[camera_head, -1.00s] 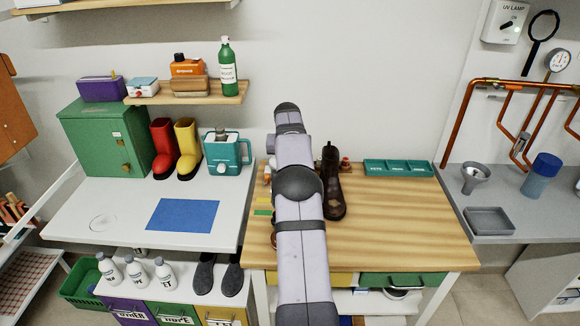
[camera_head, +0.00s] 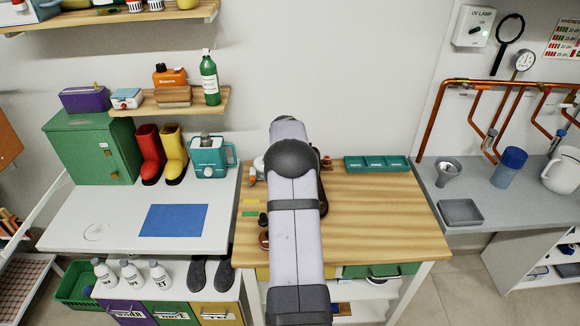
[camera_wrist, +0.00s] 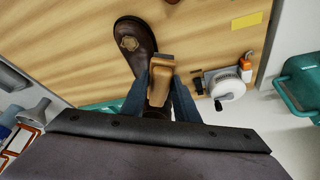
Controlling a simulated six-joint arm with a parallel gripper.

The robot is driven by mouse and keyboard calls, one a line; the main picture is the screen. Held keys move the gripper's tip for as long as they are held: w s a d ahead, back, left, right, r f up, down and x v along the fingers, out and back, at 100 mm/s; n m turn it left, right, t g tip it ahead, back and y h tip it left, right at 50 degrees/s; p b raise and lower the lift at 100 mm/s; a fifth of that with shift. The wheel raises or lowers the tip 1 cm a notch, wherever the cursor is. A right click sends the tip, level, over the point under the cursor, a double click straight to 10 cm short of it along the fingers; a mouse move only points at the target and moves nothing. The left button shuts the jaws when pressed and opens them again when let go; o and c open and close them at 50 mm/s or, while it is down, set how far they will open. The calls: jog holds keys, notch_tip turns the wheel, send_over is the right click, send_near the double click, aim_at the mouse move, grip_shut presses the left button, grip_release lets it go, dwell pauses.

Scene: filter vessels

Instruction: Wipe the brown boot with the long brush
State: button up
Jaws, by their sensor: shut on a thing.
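The brown boot (camera_wrist: 133,38) stands on the wooden bench in the wrist view, with a pale brown patch on its toe. In the head view only a thin dark edge of it (camera_head: 321,192) shows, the rest hidden behind my arm. My gripper (camera_wrist: 163,88), with dark blue fingers, is shut on a wooden-handled tool that I take for the long brush (camera_wrist: 160,78). The brush lies over or close beside the boot; I cannot tell whether they touch. Its bristles are not clearly visible. My gripper is hidden by my arm in the head view.
A white device with a crank (camera_wrist: 225,86) sits near the bench edge. A teal divided tray (camera_head: 377,163) lies at the back of the bench. The bench's right part (camera_head: 385,210) is clear. Red and yellow boots (camera_head: 174,153) stand on the white table to the left.

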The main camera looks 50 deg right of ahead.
jog(key=shift+s+a+r+m+g+y, duration=0.15)
jog(key=shift+s+m+g, duration=0.7)
jog(key=shift+m, duration=1.25)
jog(key=shift+s+r+m+g+y, duration=0.2)
jog(key=shift+s+m+g, duration=0.65)
jog(key=shift+m, duration=1.25)
jog(key=shift+s+a+r+m+g+y, duration=0.15)
jog(key=shift+s+m+g, duration=0.65)
jog(key=shift+m, duration=1.3)
jog(key=shift+s+d, duration=0.1)
jog(key=shift+s, duration=0.1)
